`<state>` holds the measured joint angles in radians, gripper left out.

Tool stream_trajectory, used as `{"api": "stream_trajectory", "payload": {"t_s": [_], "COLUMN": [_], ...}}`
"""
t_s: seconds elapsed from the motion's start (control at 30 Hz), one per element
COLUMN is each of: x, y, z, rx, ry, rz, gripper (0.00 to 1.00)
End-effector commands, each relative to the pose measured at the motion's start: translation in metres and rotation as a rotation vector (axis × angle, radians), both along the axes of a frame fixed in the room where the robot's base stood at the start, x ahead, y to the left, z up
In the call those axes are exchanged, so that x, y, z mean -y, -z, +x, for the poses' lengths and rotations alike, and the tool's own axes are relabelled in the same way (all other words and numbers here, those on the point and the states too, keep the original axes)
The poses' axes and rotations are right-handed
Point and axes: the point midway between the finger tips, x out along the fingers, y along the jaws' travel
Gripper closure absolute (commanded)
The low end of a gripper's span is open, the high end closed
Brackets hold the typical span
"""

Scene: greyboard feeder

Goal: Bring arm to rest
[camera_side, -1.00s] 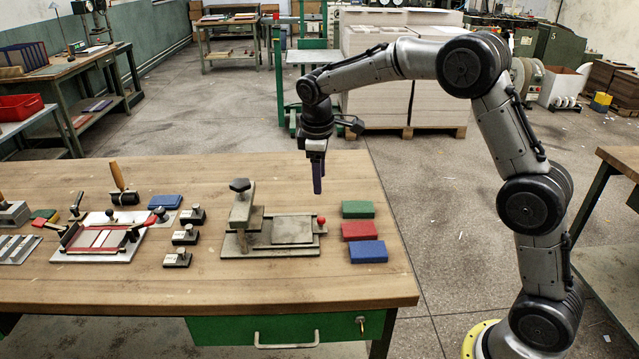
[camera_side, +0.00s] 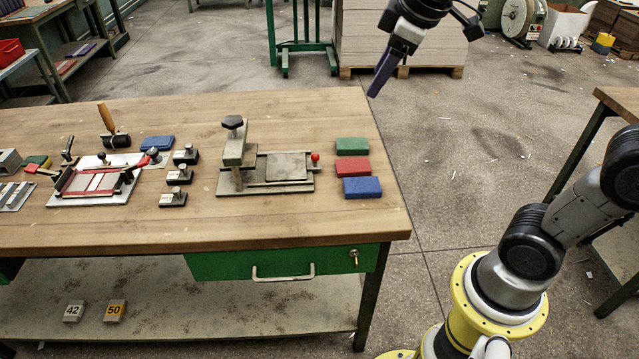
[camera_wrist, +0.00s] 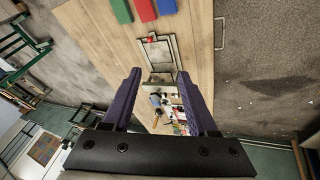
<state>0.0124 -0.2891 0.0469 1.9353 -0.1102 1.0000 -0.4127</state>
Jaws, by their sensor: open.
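My gripper (camera_side: 386,72) hangs in the upper part of the side view, above the floor just past the workbench's back right corner. Its purple fingers tilt down and to the left. In the wrist view my gripper (camera_wrist: 163,95) shows two purple fingers spread wide apart with nothing between them. The fingers are clear of the bench (camera_side: 280,222) and touch nothing. The middle of my arm is out of the side view.
On the bench stand a grey feeder fixture (camera_side: 265,185) with a red knob, green (camera_side: 352,146), red (camera_side: 353,166) and blue (camera_side: 362,188) blocks, and a red-framed jig (camera_side: 93,184). Pallet stacks (camera_side: 440,40) stand behind. Open floor (camera_side: 450,165) lies right of the bench.

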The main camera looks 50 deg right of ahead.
Motion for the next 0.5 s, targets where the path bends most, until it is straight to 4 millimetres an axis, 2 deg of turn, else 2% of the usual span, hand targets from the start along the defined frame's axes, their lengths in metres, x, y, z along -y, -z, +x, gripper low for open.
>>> {"api": "stream_trajectory", "payload": {"t_s": [0.03, 0.17, 0.3, 0.4, 0.5], "x": [-0.003, -0.010, -0.017, -0.021, -0.024], "y": [-0.001, 0.011, 0.040, 0.065, 0.087], "z": [-0.023, -0.074, -0.122, -0.145, -0.156], "rx": [0.026, 0.074, 0.102, 0.094, 0.057], "ry": [0.021, 0.088, 0.176, 0.246, 0.315], "rz": [0.020, 0.086, 0.168, 0.223, 0.264], "gripper": [0.41, 0.41, 0.41, 0.41, 0.41]}}
